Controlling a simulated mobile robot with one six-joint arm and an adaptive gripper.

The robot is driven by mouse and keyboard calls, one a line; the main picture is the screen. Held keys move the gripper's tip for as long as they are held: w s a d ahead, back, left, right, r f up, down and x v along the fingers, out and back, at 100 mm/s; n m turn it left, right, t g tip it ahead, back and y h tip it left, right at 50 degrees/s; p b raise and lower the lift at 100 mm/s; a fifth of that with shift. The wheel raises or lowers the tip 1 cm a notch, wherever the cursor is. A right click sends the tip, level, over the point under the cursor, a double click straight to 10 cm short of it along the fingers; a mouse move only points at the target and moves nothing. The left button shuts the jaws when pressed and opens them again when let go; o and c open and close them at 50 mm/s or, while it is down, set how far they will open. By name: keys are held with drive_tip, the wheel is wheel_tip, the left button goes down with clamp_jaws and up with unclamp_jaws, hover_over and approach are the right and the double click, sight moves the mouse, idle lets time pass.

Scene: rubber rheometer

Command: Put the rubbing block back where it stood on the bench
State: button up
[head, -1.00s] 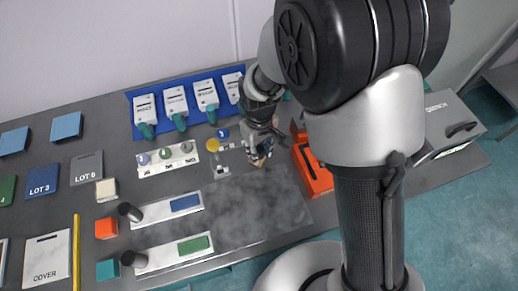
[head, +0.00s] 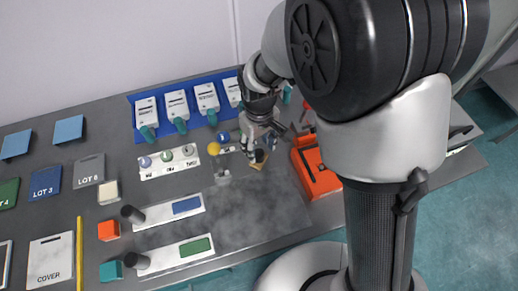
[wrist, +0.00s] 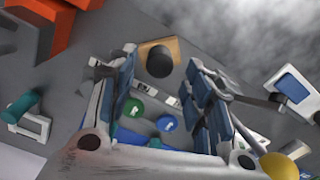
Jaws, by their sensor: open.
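The rubbing block looks like a tan wooden base (head: 258,165) with a black round knob. It sits on the grey bench near the upper edge of the smoky dark plate, left of the orange box. In the wrist view the tan base (wrist: 174,43) and its knob lie just beyond my fingertips. My gripper (head: 260,145) is over the block in the head view. In the wrist view my gripper (wrist: 162,62) has its blue-padded fingers wide apart, with nothing held between them. Whether the fingers touch the block is unclear.
The orange box (head: 318,178) stands close to the right of the block. A yellow knob (head: 213,148) and a small white bracket (head: 222,177) are to the left. A blue tray (head: 150,104) with white packs lies behind. The smoky plate (head: 250,212) in front is clear.

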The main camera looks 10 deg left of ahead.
sight(259, 153)
drive_tip(key=d+r+m+t+p, duration=0.1)
drive_tip(key=d+r, duration=0.2)
drive_tip(key=r, duration=0.5)
drive_tip(key=d+r+m+p, duration=0.1)
drive_tip(key=d+r, duration=0.3)
drive_tip(key=r, duration=0.3)
drive_tip(key=s+d+r+m+t, duration=0.1)
drive_tip(key=s+d+r+m, duration=0.3)
drive_tip(key=s+d, duration=0.3)
drive_tip(key=s+d+r+m+t, duration=0.2)
drive_tip(key=s+d+r+m, duration=0.2)
drive_tip(key=s+d, duration=0.3)
drive_tip(key=d+r, duration=0.1)
drive_tip(key=d, duration=0.1)
drive_tip(key=shift+s+d+r+t, duration=0.25)
drive_tip(key=shift+s+d+t, duration=0.05)
drive_tip(key=shift+s+d, duration=0.1)
